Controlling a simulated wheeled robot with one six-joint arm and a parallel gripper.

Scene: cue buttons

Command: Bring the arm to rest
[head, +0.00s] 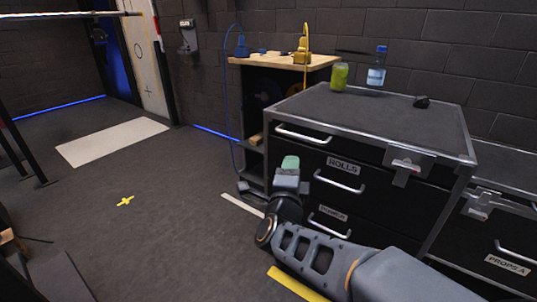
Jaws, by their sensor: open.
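My arm reaches in from the lower right of the head view, bends at a dark joint near the middle, and points up. My gripper (289,170) is at its upper end, in front of the drawer cabinet's left edge. It is open. A pale green piece shows at its tip; I cannot tell whether it is a finger pad or something behind. The fingers are small and seen from behind, and I see nothing clearly held.
The dark drawer cabinet (400,117) carries a green jar (339,77), a water bottle (376,70) and a small dark object (422,102). A wooden-topped shelf (285,60) stands behind. Open floor with a yellow cross (125,201) lies left.

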